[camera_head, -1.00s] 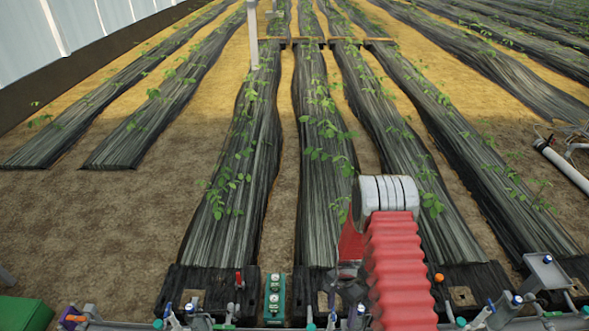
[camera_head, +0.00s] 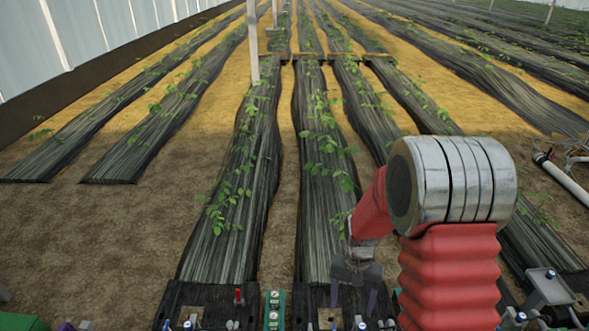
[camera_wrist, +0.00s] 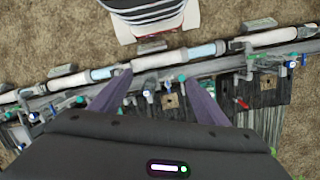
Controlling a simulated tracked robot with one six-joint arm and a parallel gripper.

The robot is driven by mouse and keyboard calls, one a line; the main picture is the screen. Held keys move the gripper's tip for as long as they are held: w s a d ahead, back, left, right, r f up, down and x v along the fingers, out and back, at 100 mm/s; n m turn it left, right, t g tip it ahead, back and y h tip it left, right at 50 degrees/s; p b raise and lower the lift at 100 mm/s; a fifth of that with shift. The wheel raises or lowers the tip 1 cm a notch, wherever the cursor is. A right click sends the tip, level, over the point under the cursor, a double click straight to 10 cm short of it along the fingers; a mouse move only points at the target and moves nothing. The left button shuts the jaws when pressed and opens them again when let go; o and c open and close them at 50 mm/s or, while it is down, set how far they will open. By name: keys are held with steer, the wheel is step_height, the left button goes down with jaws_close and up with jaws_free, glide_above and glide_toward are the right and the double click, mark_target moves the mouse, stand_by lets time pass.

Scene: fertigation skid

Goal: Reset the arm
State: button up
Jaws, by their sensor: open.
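My arm rises at the right of the head view, with a red bellows sleeve and a banded silver joint. My gripper (camera_head: 354,287) hangs below it, pointing down over the front of the skid. In the wrist view my gripper (camera_wrist: 155,100) shows two purple fingers spread well apart, with nothing between them but the skid's pipework behind. The fingers appear above the pipework; I cannot tell the exact gap. A green gauge panel (camera_head: 274,308) stands left of the gripper, and a red-handled valve (camera_head: 238,298) is farther left.
A white pipe line (camera_wrist: 160,60) with several valves crosses the wrist view. Black-covered plant rows (camera_head: 235,220) run away from the skid, with bare soil (camera_head: 130,240) at the left. A white post (camera_head: 252,45) stands among the rows. A loose white pipe (camera_head: 565,180) lies at the right.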

steer(key=s+r+n+t, duration=0.1)
steer(key=s+r, duration=0.4)
steer(key=r, duration=0.5)
steer(key=s+r+n+t, duration=0.1)
steer(key=s+r+t, duration=0.3)
steer(key=r, duration=0.7)
steer(key=s+r+n+t, duration=0.2)
steer(key=s+r, duration=0.5)
steer(key=r, duration=0.3)
steer(key=shift+r+t, duration=0.4)
steer(key=shift+a, duration=0.1)
